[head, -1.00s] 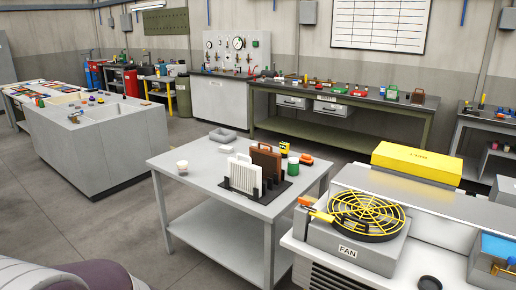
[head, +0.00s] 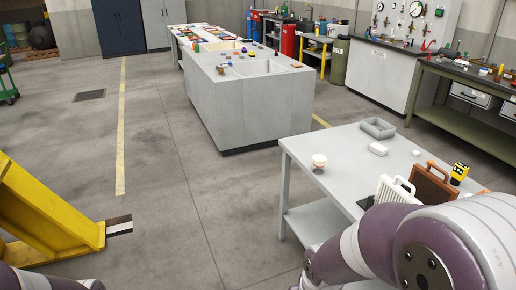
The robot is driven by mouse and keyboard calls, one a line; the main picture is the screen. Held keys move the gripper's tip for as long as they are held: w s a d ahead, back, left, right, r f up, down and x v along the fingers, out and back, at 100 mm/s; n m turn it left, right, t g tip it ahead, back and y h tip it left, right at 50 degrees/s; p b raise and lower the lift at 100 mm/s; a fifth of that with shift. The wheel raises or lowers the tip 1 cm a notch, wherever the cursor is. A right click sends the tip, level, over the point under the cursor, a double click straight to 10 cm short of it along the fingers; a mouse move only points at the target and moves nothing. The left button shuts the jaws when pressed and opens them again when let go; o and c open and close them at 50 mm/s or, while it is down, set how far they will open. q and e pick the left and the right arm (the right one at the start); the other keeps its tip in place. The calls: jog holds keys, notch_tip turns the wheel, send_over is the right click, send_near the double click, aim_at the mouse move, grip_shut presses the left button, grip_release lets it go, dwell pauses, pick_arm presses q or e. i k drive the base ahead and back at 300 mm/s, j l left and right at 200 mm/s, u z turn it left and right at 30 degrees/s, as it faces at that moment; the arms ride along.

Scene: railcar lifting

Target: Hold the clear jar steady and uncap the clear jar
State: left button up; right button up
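A small pale jar (head: 319,162) stands upright near the left corner of the grey table (head: 345,165). It looks like the clear jar, with a whitish top, but it is too small to tell the cap apart. No gripper touches it. My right arm comes in from the lower right and covers the front of the table; its gripper is not in view. Only a bit of my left arm shows at the bottom left, and its gripper is out of view.
A grey open tray (head: 378,128), a white rack (head: 395,190), a brown case (head: 432,183) and a yellow-black item (head: 459,172) are on the table. A grey sink counter (head: 245,107) stands behind. A yellow steel frame (head: 45,215) is at the left. Floor between is clear.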

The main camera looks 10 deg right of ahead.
aim_at(317, 169)
jog(key=i+j, duration=0.1)
jog(key=i, duration=0.6)
jog(key=i+j, duration=0.1)
jog(key=i, duration=0.6)
jog(key=i+z, duration=0.3)
jog(key=z, duration=0.2)
jog(key=i+j+z, duration=0.1)
jog(key=i+z, duration=0.35)
jog(key=i+j+z, duration=0.15)
jog(key=z, duration=0.35)
jog(key=i+j+z, duration=0.25)
jog(key=j+z, duration=0.25)
jog(key=i+j+z, duration=0.15)
jog(key=j+z, duration=0.15)
jog(key=z, duration=0.15)
jog(key=i+j+z, duration=0.15)
jog(key=z, duration=0.15)
jog(key=j+z, duration=0.25)
jog(key=j, duration=0.15)
jog(key=i+j+z, duration=0.15)
jog(key=j+z, duration=0.15)
